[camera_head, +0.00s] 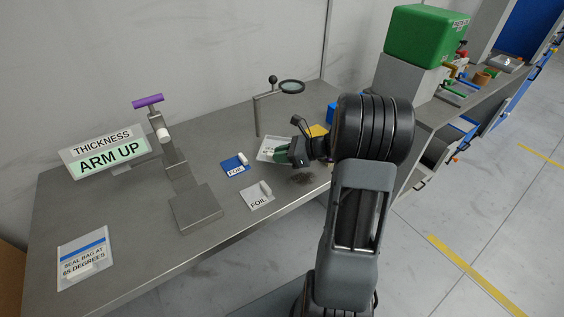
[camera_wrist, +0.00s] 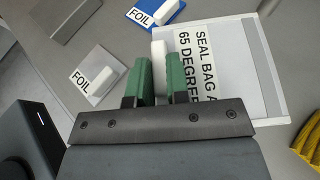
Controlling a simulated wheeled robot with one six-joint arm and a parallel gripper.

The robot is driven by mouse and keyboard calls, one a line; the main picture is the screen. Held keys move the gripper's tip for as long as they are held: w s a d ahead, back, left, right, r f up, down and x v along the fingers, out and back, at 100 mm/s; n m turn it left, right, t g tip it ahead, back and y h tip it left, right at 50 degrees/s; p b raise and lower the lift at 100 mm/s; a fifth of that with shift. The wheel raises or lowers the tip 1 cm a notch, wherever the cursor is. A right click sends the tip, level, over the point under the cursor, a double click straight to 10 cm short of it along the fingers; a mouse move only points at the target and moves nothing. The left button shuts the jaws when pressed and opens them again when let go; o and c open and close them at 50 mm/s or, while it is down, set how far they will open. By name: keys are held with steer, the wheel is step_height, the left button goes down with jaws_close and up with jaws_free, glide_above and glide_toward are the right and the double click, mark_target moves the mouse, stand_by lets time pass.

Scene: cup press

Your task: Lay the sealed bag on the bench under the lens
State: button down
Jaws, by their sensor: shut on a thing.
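My gripper (camera_head: 285,154) has green fingers shut on the white tab (camera_wrist: 159,52) of a pale, flat bag (camera_wrist: 254,62). The bag reads "SEAL BAG A… 65 DEGREE…" and has a grey strip along one edge. In the head view the bag (camera_head: 267,148) is partly hidden by my gripper. A shadow on the bench (camera_head: 240,122) suggests that my gripper is above it; the bag's exact height cannot be told. The round lens (camera_head: 292,86) is on a thin stand (camera_head: 257,115) behind the bag, higher in the picture.
A blue foil piece (camera_head: 236,164) and a grey foil piece (camera_head: 257,196) lie left of my gripper. A thickness press (camera_head: 180,170) stands farther left, its sign (camera_head: 108,152) reading "ARM UP". A blue-striped bag (camera_head: 84,258) lies front left. A yellow item (camera_head: 316,131) is beside my gripper.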

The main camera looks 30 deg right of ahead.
steer(key=shift+w+d+f, duration=0.2)
steer(key=shift+d+f, duration=0.05)
steer(key=shift+f, duration=1.6)
steer(key=shift+f, duration=0.2)
steer(key=c, duration=1.1)
jaws_free()
steer(key=shift+r, duration=0.1)
